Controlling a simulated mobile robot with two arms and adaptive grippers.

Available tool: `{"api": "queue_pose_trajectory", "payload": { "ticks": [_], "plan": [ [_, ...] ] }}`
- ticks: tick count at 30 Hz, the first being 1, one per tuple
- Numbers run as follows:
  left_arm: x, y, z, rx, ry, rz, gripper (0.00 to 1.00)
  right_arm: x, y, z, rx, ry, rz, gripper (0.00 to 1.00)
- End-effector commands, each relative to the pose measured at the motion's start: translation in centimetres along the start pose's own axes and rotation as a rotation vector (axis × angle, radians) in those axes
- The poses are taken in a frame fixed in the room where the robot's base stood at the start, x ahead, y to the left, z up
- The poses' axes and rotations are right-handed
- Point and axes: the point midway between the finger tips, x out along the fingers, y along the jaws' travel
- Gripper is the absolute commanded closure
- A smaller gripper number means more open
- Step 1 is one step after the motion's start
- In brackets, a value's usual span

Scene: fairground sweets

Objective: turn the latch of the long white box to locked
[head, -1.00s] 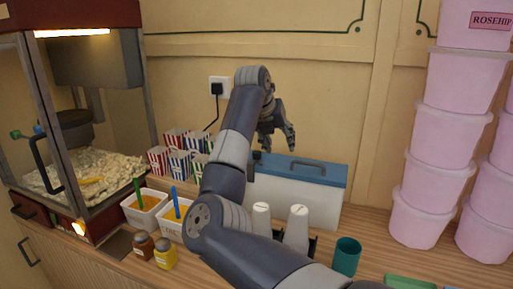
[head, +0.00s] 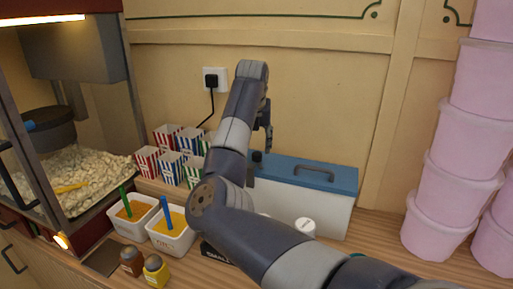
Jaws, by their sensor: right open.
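The long white box (head: 312,208) stands against the back wall, right of centre. It has a blue lid (head: 338,178) with a dark handle (head: 314,173). A small dark knob (head: 257,157) shows at the lid's left end; it may be the latch, but its position cannot be read. My right gripper (head: 268,148) is open and points down just above the lid's left end, close to the knob. I cannot tell whether it touches. My right arm hides the box's left front. My left gripper is not in view.
Striped popcorn cartons (head: 170,160) stand left of the box. Two tubs (head: 172,240) with scoops and two small jars (head: 155,270) are nearer. Stacked pink tubs (head: 452,180) stand at the right. A popcorn machine (head: 60,120) is at the left. A white-topped container (head: 304,225) stands before the box.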

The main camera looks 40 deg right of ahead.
Motion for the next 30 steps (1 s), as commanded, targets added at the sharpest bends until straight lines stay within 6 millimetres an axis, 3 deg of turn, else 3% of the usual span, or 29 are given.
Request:
{"api": "queue_pose_trajectory", "payload": {
  "ticks": [5, 9, 13, 20, 26, 30],
  "plan": [
    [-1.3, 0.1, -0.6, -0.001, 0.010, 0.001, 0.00, 2.8, -0.1, 0.1, -0.001, 0.002, -0.004, 0.53],
    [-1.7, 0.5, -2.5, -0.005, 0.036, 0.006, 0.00, 4.2, -0.1, 0.1, 0.000, 0.000, -0.002, 0.53],
    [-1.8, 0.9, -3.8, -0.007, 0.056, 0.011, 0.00, 4.7, 0.0, 0.0, 0.000, 0.000, 0.000, 0.53],
    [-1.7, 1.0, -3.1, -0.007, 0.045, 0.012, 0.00, 4.8, 0.0, 0.0, 0.001, -0.001, 0.000, 0.53],
    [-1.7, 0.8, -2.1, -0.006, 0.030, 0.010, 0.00, 4.8, 0.0, 0.0, 0.000, -0.001, 0.000, 0.96],
    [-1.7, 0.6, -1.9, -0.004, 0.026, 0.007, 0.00, 4.8, 0.0, 0.0, 0.001, -0.001, -0.001, 0.96]
  ]
}}
